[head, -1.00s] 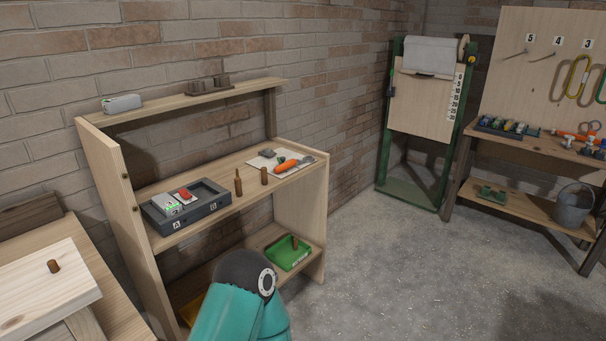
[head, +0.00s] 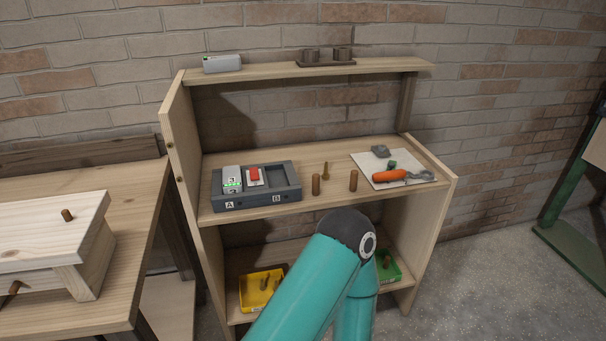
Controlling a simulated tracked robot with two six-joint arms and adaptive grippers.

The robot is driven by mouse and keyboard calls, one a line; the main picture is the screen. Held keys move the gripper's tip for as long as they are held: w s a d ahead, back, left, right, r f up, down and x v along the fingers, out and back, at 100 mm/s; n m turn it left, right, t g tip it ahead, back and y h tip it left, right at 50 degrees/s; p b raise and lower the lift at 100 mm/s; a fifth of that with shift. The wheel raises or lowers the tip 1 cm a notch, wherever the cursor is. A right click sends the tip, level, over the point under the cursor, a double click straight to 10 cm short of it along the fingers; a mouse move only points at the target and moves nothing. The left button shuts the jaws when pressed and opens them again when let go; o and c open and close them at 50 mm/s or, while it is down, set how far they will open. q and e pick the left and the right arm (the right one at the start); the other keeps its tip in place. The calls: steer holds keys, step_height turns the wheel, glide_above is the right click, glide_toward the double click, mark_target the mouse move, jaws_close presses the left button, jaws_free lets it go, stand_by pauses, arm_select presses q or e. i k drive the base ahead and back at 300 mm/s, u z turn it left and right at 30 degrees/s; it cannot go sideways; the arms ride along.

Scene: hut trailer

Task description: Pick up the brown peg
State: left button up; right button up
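Several brown pegs are in the head view. Two upright brown pegs stand on the shelf's middle board, a left one (head: 316,185) and a right one (head: 353,181). A thinner brown piece (head: 325,170) stands just behind them. Another brown peg (head: 67,215) sticks up from the pale wooden block at the left. Small brown pieces (head: 264,281) are in the yellow tray, and one (head: 386,261) shows in the green tray. My teal arm rises from the bottom centre and hides part of the lower shelf. Neither gripper is in view.
The wooden shelf unit (head: 190,230) stands against the brick wall. A white sheet (head: 365,163) with an orange-handled tool (head: 390,177) lies right.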

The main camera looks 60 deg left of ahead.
mark_target(316, 177)
steer(key=u, duration=0.45)
steer(key=i, duration=0.95)
steer(key=u, duration=0.7)
steer(key=k, duration=0.75)
steer(key=u, duration=0.2)
steer(key=i, duration=0.75)
steer(key=z, duration=0.05)
